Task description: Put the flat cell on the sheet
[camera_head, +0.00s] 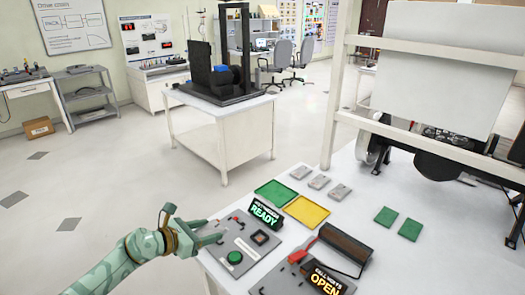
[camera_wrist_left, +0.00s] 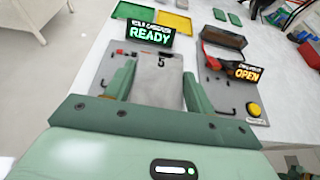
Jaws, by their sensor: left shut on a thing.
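My left gripper (camera_head: 196,230) is above the left front edge of the white table, beside the READY station. It is shut on a grey flat cell marked 5 (camera_wrist_left: 158,82), which lies between its green fingers in the left wrist view. A green sheet (camera_head: 277,193) and a yellow sheet (camera_head: 307,212) lie flat on the table beyond the READY sign, apart from the gripper. In the left wrist view the yellow sheet (camera_wrist_left: 173,21) shows at the top. My right gripper is not in view.
Several light grey flat pieces (camera_head: 319,181) lie behind the sheets. The READY station (camera_head: 250,238) has a green button. The OPEN station (camera_head: 318,275) has a raised dark lid. Two green pads (camera_head: 386,216) lie to the right, and a white frame (camera_head: 335,100) stands behind.

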